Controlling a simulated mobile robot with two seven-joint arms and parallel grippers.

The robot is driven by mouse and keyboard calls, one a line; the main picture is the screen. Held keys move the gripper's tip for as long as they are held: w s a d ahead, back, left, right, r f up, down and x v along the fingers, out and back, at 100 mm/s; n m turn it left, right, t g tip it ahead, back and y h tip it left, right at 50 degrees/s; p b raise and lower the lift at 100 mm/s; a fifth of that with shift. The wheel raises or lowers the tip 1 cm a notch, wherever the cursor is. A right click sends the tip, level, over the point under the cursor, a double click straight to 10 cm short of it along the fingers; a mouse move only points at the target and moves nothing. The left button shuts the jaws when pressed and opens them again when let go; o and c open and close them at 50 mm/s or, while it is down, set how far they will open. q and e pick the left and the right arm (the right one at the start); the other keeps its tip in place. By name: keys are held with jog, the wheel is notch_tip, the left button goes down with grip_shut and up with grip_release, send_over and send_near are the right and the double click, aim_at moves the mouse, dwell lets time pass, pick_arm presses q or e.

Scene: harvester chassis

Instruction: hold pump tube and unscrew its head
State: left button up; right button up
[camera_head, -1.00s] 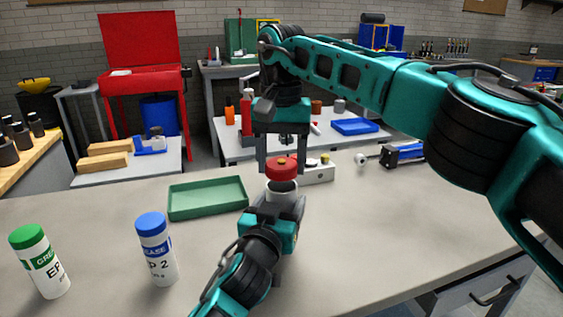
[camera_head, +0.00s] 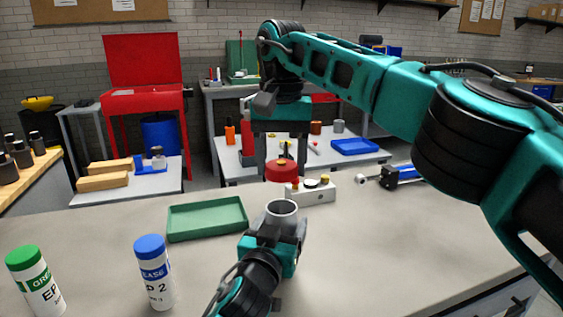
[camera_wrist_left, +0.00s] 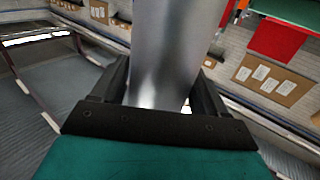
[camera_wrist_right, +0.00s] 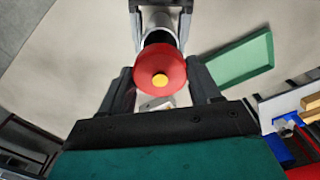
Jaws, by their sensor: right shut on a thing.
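The pump tube (camera_head: 281,213) is a grey metal cylinder, upright, with its open top showing. My left gripper (camera_head: 275,230) is shut around it, and the left wrist view shows the tube (camera_wrist_left: 165,50) between the fingers. The red pump head (camera_head: 281,173) with a yellow centre is above the tube, apart from it. My right gripper (camera_head: 281,162) is shut on the head from above. The right wrist view shows the head (camera_wrist_right: 160,68) between the fingers, with the tube (camera_wrist_right: 159,36) partly hidden behind it.
A green tray (camera_head: 207,238) lies left of the tube. A grease cartridge with a blue cap (camera_head: 154,272) and one with a green cap (camera_head: 36,283) stand at front left. A white block with knobs (camera_head: 312,196) and a blue-black device (camera_head: 400,176) are behind.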

pick_arm(q)
jog(key=o, duration=0.4)
jog(key=v, duration=1.2)
jog(key=shift+p, duration=0.3)
